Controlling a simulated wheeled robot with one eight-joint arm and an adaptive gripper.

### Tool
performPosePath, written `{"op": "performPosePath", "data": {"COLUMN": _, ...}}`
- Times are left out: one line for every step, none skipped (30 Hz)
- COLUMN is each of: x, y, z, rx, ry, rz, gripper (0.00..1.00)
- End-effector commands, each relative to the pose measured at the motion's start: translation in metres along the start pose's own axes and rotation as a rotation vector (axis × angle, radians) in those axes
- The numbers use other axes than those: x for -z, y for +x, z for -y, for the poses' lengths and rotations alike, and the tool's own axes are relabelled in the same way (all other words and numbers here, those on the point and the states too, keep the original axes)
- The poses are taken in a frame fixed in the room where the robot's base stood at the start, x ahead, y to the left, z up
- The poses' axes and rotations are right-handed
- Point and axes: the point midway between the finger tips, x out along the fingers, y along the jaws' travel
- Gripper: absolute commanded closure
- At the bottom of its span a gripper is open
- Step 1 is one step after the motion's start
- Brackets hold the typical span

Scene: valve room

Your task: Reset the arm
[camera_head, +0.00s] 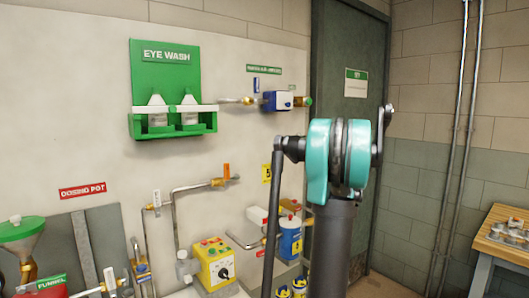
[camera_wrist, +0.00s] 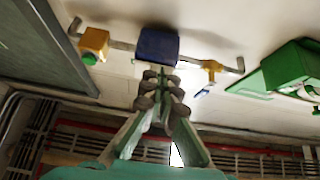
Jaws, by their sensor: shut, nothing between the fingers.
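My gripper (camera_wrist: 160,78) shows in the wrist view with its two fingers drawn together at the tips and nothing between them. A blue box-shaped valve (camera_wrist: 158,46) on the wall pipe lies just past the fingertips in that view; I cannot tell whether they touch it. The same blue valve (camera_head: 277,101) shows in the head view. There my arm, with its teal joint (camera_head: 320,160), stands in front of the wall and door. My gripper cannot be made out in the head view.
A green eye wash station (camera_head: 172,110) hangs on the wall at left. A dark door (camera_head: 345,60) stands behind my arm. A yellow control box (camera_head: 215,262) and pipes are low in front. A wooden-topped table (camera_head: 505,240) is at right.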

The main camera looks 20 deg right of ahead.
Motion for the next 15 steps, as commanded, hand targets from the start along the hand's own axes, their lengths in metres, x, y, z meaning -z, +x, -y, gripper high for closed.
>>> {"op": "performPosePath", "data": {"x": 0.000, "y": 0.000, "z": 0.000, "rx": 0.000, "ry": 0.000, "rz": 0.000, "gripper": 1.00}}
{"op": "performPosePath", "data": {"x": -0.001, "y": 0.000, "z": 0.001, "rx": 0.001, "ry": 0.001, "rz": 0.002, "gripper": 1.00}}
{"op": "performPosePath", "data": {"x": -0.002, "y": 0.000, "z": 0.004, "rx": 0.006, "ry": 0.006, "rz": 0.007, "gripper": 1.00}}
{"op": "performPosePath", "data": {"x": -0.005, "y": 0.001, "z": 0.008, "rx": 0.012, "ry": 0.012, "rz": 0.016, "gripper": 1.00}}
{"op": "performPosePath", "data": {"x": -0.009, "y": 0.001, "z": 0.013, "rx": 0.021, "ry": 0.020, "rz": 0.029, "gripper": 1.00}}
{"op": "performPosePath", "data": {"x": -0.015, "y": 0.002, "z": 0.024, "rx": 0.037, "ry": 0.035, "rz": 0.053, "gripper": 1.00}}
{"op": "performPosePath", "data": {"x": -0.022, "y": 0.002, "z": 0.035, "rx": 0.053, "ry": 0.051, "rz": 0.076, "gripper": 1.00}}
{"op": "performPosePath", "data": {"x": -0.030, "y": 0.002, "z": 0.048, "rx": 0.071, "ry": 0.070, "rz": 0.105, "gripper": 1.00}}
{"op": "performPosePath", "data": {"x": -0.042, "y": 0.001, "z": 0.067, "rx": 0.098, "ry": 0.098, "rz": 0.151, "gripper": 1.00}}
{"op": "performPosePath", "data": {"x": -0.052, "y": -0.001, "z": 0.083, "rx": 0.120, "ry": 0.122, "rz": 0.191, "gripper": 1.00}}
{"op": "performPosePath", "data": {"x": -0.064, "y": -0.003, "z": 0.100, "rx": 0.141, "ry": 0.147, "rz": 0.235, "gripper": 1.00}}
{"op": "performPosePath", "data": {"x": -0.079, "y": -0.008, "z": 0.123, "rx": 0.169, "ry": 0.180, "rz": 0.297, "gripper": 1.00}}
{"op": "performPosePath", "data": {"x": -0.090, "y": -0.013, "z": 0.141, "rx": 0.188, "ry": 0.205, "rz": 0.345, "gripper": 1.00}}
{"op": "performPosePath", "data": {"x": -0.101, "y": -0.019, "z": 0.158, "rx": 0.205, "ry": 0.229, "rz": 0.393, "gripper": 1.00}}
{"op": "performPosePath", "data": {"x": -0.115, "y": -0.028, "z": 0.180, "rx": 0.225, "ry": 0.259, "rz": 0.460, "gripper": 1.00}}
